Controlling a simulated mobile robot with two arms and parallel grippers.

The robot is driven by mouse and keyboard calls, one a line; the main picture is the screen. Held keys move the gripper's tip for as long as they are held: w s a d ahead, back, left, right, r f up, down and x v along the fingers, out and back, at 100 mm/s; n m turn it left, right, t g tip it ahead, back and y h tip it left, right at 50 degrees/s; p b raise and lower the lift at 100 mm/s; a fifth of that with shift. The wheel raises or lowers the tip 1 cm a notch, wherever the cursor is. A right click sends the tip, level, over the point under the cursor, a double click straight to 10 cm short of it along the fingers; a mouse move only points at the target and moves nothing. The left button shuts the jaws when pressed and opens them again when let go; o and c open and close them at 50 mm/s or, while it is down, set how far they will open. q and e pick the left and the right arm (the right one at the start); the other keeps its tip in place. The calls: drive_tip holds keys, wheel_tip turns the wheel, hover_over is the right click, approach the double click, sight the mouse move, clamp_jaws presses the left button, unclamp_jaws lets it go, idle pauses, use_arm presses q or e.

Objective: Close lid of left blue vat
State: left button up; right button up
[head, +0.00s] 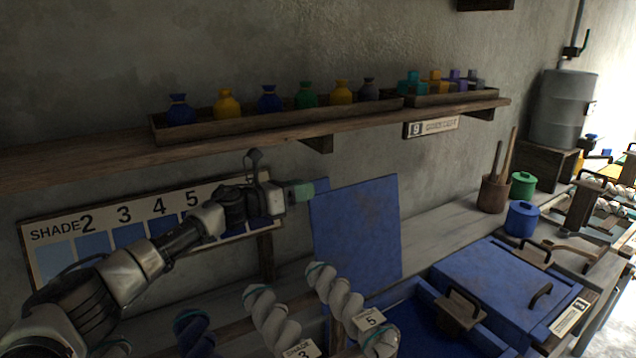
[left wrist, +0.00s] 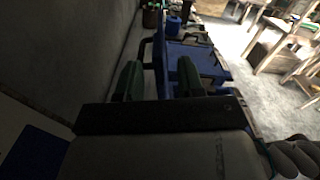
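The left blue vat (head: 427,289) is open, and I see into its dark blue inside. Its blue lid (head: 356,232) stands nearly upright at the wall side. In the left wrist view the lid (left wrist: 159,62) shows almost edge-on, with a dark handle (left wrist: 145,50) on its wall side. My left gripper (head: 302,191) is by the lid's upper left edge. Its green fingers (left wrist: 158,84) are spread, with the lid's edge showing in the gap; I cannot tell whether they touch it. My right gripper is in neither view.
A second blue vat with a shut lid (head: 505,272) stands to the right. Twisted yarn skeins (head: 335,297) stand in front of the open lid. A shelf (head: 340,129) with pigment jars runs above my left arm. A shade chart (head: 135,228) hangs behind it.

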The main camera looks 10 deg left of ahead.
sight(319, 193)
use_arm(q)
drive_tip(key=shift+x, duration=2.5)
drive_tip(key=shift+w, duration=0.1)
clamp_jaws()
